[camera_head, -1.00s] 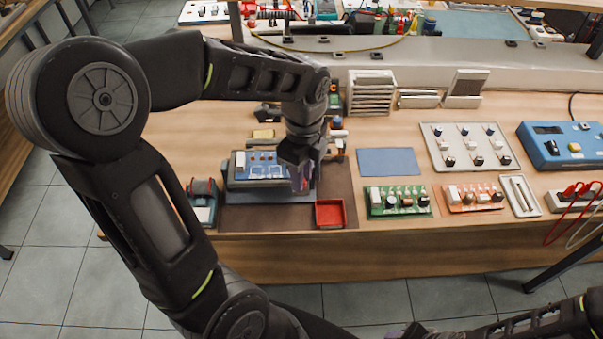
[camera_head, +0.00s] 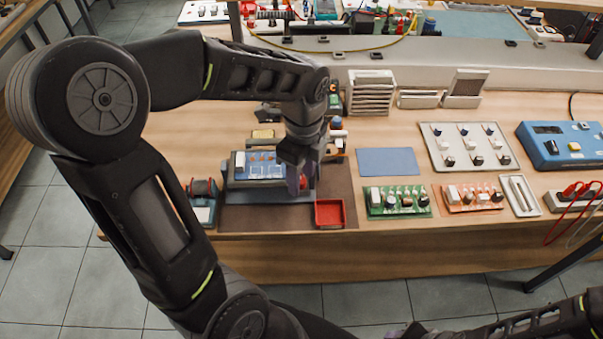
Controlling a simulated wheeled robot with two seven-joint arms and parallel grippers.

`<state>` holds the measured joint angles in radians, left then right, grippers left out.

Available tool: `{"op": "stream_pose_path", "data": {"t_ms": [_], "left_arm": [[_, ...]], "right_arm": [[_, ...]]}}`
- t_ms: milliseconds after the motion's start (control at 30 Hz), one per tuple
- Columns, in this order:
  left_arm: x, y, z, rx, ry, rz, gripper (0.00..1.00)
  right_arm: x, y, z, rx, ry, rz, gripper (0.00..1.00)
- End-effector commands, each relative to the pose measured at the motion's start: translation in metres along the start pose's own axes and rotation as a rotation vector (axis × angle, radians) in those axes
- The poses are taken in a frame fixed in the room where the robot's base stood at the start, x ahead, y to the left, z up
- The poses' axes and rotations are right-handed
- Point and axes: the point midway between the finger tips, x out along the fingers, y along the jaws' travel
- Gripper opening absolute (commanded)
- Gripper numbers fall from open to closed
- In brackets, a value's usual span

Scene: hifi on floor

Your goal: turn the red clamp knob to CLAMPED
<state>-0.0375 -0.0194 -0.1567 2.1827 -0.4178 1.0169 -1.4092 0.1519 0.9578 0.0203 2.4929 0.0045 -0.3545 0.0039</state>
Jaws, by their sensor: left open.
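A blue board (camera_head: 258,166) with small white and orange parts sits on a blue-grey fixture (camera_head: 255,197) on the dark mat, at the left of the bench. My left gripper (camera_head: 298,187) points down at the right end of this fixture, its fingers low beside the board. It is open. The red clamp knob cannot be made out; the gripper covers the right end of the fixture, where it may be hidden. Whether the fingers touch anything cannot be told. My right arm shows along the lower right edge; its gripper is not in view.
A red tray (camera_head: 329,213) lies just right of the gripper. A small red-and-black device (camera_head: 202,200) stands left of the fixture. A blue mat (camera_head: 388,162), a green board (camera_head: 397,202) and an orange board (camera_head: 468,197) lie further right. White racks stand behind.

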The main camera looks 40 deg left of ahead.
Motion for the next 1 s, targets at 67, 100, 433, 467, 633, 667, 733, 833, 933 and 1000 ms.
{"op": "stream_pose_path", "data": {"t_ms": [67,100,433,467,633,667,733,833,933,1000], "left_arm": [[-0.001,0.000,0.000,0.000,0.000,0.000,0.44],[-0.003,0.000,0.000,0.000,0.000,-0.001,0.44],[-0.047,-0.001,0.000,0.000,0.000,-0.006,0.44],[-0.052,-0.001,0.000,0.000,0.001,-0.004,0.44],[-0.073,-0.001,0.000,0.001,0.000,-0.003,0.44],[-0.075,-0.001,0.000,0.001,0.000,-0.002,0.44],[-0.078,0.000,0.000,0.001,0.000,0.000,0.44],[-0.078,0.000,0.000,0.001,0.000,0.000,0.44],[-0.078,0.000,0.000,0.001,0.000,0.000,0.44],[-0.078,0.000,0.000,0.001,0.000,0.000,0.44]], "right_arm": [[0.000,0.000,0.000,0.000,0.000,0.000,0.36],[0.000,0.000,0.000,0.000,0.000,0.000,0.36],[0.003,0.001,0.000,-0.001,0.001,-0.001,0.36],[0.003,0.001,0.000,-0.001,0.001,-0.001,0.36],[0.004,0.001,-0.001,-0.001,0.001,-0.002,0.36],[0.004,0.001,-0.001,-0.001,0.001,-0.002,0.36],[0.004,0.001,-0.001,-0.001,0.002,-0.002,0.36],[0.004,0.001,-0.001,-0.001,0.002,-0.002,0.36],[0.004,0.001,-0.001,-0.001,0.002,-0.002,0.36],[0.004,0.001,-0.001,-0.001,0.002,-0.002,0.36]]}}
